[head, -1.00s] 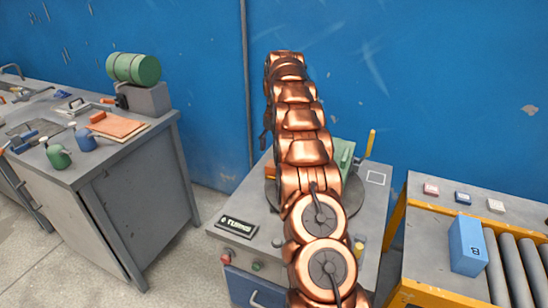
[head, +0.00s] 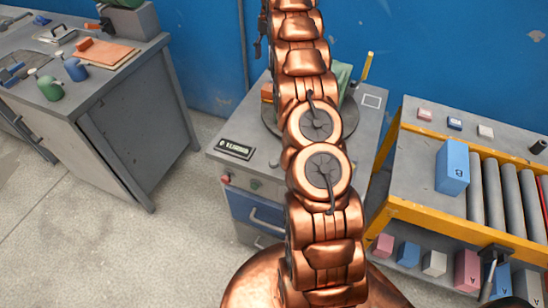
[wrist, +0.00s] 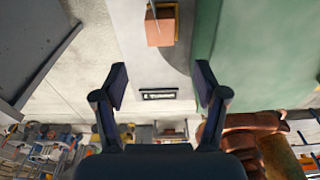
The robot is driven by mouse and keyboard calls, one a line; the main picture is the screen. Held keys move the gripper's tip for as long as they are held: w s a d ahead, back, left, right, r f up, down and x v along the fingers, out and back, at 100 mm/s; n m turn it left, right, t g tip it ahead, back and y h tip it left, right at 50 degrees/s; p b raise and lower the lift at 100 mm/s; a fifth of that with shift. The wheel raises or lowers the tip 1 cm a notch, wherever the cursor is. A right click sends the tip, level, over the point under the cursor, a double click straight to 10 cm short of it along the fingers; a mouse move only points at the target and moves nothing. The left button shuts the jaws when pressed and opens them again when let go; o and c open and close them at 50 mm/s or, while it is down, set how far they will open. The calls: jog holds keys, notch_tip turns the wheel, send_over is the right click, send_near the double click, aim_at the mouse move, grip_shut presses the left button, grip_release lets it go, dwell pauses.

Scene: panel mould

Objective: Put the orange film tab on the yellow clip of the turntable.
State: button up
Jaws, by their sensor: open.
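The dark turntable disc (head: 351,117) lies on a grey cabinet in the head view, mostly hidden behind my copper arm. A green part (head: 343,73) stands on it, and a small orange block (head: 267,92) shows at the arm's left edge. In the wrist view, an orange block (wrist: 161,28) lies ahead, between and beyond my fingers, beside a large green surface (wrist: 245,55). My gripper (wrist: 161,85) is open with nothing between its fingertips. I cannot make out the film tab for certain, nor the yellow clip; a yellow post (head: 367,67) stands behind the turntable.
A sign (head: 236,148) lies at the cabinet's front left. A grey workbench (head: 120,75) with tools stands to the left. A yellow-framed roller stand (head: 385,195) with a blue box (head: 452,167) is at the right. A blue wall closes the back.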

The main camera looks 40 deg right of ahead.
jog(key=s+a+r+m, duration=0.4)
jog(key=s+a+m, duration=0.3)
jog(key=a, duration=0.4)
jog(key=s+a+r+m, duration=0.5)
jog(key=s+a, duration=0.3)
jog(key=a, duration=0.2)
jog(key=s+a+f+m, duration=0.2)
jog(key=s+a+m, duration=0.1)
jog(key=s, duration=0.6)
jog(key=s+a+f+m, duration=0.3)
jog(key=s+m, duration=0.2)
jog(key=s, duration=0.5)
jog(key=s+a+f+m+g+h, duration=0.1)
jog(key=s+a+m, duration=0.3)
jog(key=s, duration=0.5)
jog(key=shift+s+f, duration=0.4)
jog(key=shift+f, duration=0.35)
